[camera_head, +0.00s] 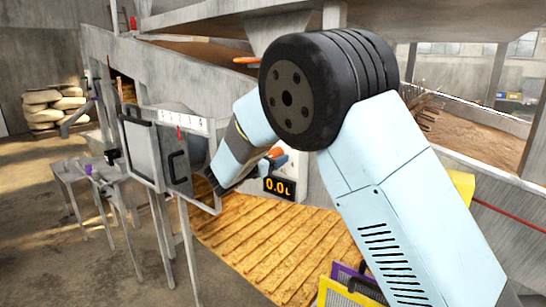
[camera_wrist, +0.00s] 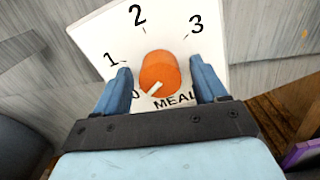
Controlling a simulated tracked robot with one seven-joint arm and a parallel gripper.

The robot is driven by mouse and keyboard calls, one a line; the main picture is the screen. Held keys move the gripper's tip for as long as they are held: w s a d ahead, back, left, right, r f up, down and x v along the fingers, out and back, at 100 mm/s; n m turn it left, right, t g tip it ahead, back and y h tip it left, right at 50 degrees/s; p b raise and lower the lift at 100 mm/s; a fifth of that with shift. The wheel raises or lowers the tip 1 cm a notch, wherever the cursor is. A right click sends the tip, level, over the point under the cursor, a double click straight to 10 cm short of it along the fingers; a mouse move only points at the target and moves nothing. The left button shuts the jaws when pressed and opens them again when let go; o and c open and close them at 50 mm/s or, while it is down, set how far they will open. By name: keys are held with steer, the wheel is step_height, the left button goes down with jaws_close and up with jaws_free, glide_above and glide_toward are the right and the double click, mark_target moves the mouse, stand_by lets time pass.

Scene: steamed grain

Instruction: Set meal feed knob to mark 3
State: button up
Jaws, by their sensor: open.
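The meal feed knob (camera_wrist: 158,73) is a round orange knob on a white dial plate (camera_wrist: 95,30) in the wrist view. The plate carries the marks 1, 2 and 3 and the word MEAL. A pale pointer at the knob's lower left points toward the mark at the lower left, partly hidden by my finger, which looks like 0. My gripper (camera_wrist: 160,88) is open, with one blue finger on each side of the knob. I cannot tell whether either finger touches it. In the head view the knob is partly in sight (camera_head: 277,153) beside my arm.
A display reading 0.0 L (camera_head: 278,188) sits below the dial area. A grey framed panel with a handle (camera_head: 176,158) stands left of my gripper. A slatted wooden floor (camera_head: 265,245) lies below. Pale sacks (camera_head: 52,108) are stacked far left.

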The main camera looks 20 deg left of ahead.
steer(key=c, duration=1)
steer(key=shift+c, duration=0.2)
